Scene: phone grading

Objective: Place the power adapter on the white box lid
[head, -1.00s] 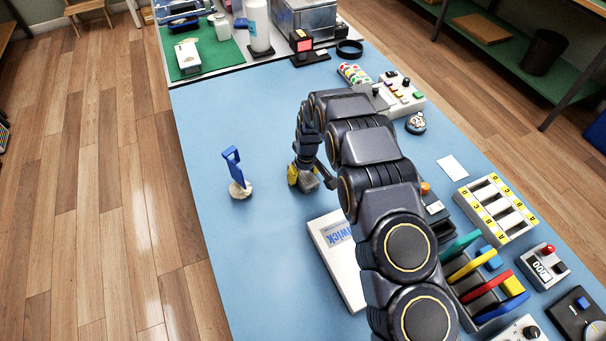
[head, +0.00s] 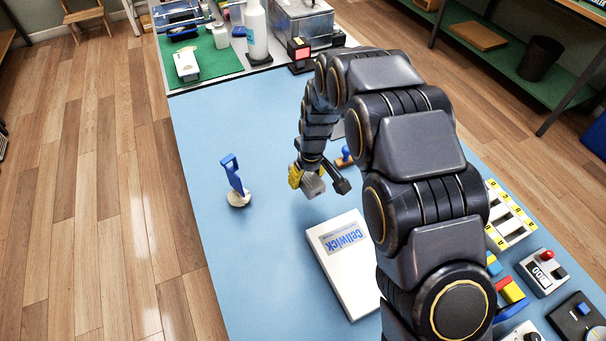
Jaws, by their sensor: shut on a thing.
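The white box lid (head: 347,285) lies flat on the blue table, with blue "Cellwick" lettering at its upper end. My gripper (head: 314,184) is beyond the lid's far edge, up-picture from the lettering. It is shut on a small grey block, the power adapter (head: 313,187). A yellow part of the gripper shows at the block's left and a dark part at its right. The adapter appears a little above the table and apart from the lid; the exact height is hard to tell. My arm covers the lid's right side.
A blue upright tool on a pale round base (head: 238,198) stands left of my gripper. A small blue-topped stamp-like item (head: 345,158) is just behind it. A white bottle (head: 256,35) and a green mat (head: 200,66) are at the back. Table left of the lid is clear.

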